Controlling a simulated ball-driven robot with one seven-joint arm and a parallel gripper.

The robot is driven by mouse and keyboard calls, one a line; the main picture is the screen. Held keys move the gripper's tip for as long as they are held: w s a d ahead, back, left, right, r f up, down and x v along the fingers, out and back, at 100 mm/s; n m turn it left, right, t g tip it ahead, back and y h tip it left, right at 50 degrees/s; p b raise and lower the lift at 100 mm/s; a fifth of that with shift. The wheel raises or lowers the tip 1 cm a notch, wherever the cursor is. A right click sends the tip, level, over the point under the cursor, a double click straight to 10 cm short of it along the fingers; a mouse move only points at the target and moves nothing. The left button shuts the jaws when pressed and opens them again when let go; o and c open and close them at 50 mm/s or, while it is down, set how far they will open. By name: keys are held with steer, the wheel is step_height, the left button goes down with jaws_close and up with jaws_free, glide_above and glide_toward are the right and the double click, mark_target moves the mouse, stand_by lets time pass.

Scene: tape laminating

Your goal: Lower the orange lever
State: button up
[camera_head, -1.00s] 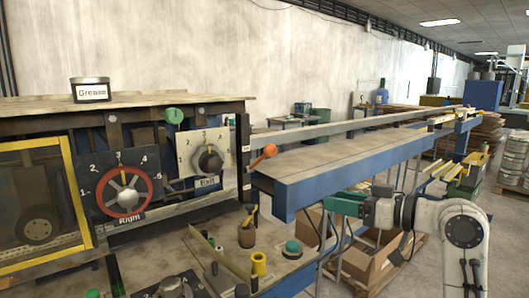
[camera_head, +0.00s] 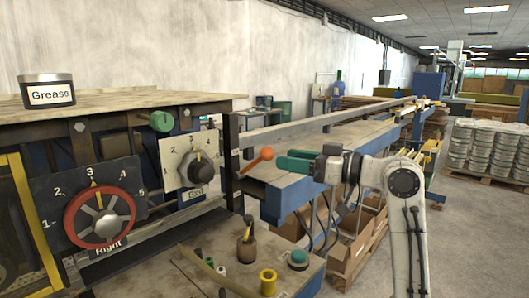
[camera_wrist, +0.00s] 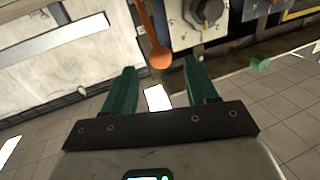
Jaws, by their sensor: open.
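The orange lever (camera_head: 258,160) has a round orange knob on an arm that sticks out from the machine's right corner post, just right of the dial marked Exit. In the wrist view the orange lever (camera_wrist: 158,56) hangs in from the top, its knob beyond the fingertips and between their lines. My gripper (camera_head: 282,164) has green fingers and points left toward the knob, close to it in the head view. In the wrist view my gripper (camera_wrist: 160,72) is open and empty, its two fingers apart. I cannot tell whether a finger touches the knob.
A red dial wheel (camera_head: 100,218) and the Exit dial (camera_head: 199,170) sit on the machine front. A Grease can (camera_head: 47,91) stands on top. Below is a bench with a yellow spool (camera_head: 268,282) and a green button (camera_head: 298,258). A blue conveyor beam (camera_head: 285,192) runs behind my gripper.

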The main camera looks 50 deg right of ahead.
mark_target(267, 156)
steer(key=p+x, duration=0.1)
steer(key=x, duration=0.5)
steer(key=shift+w+a+p, duration=0.15)
steer(key=shift+w+p, duration=0.15)
steer(key=shift+w, duration=0.1)
steer(key=shift+c, duration=0.2)
jaws_close()
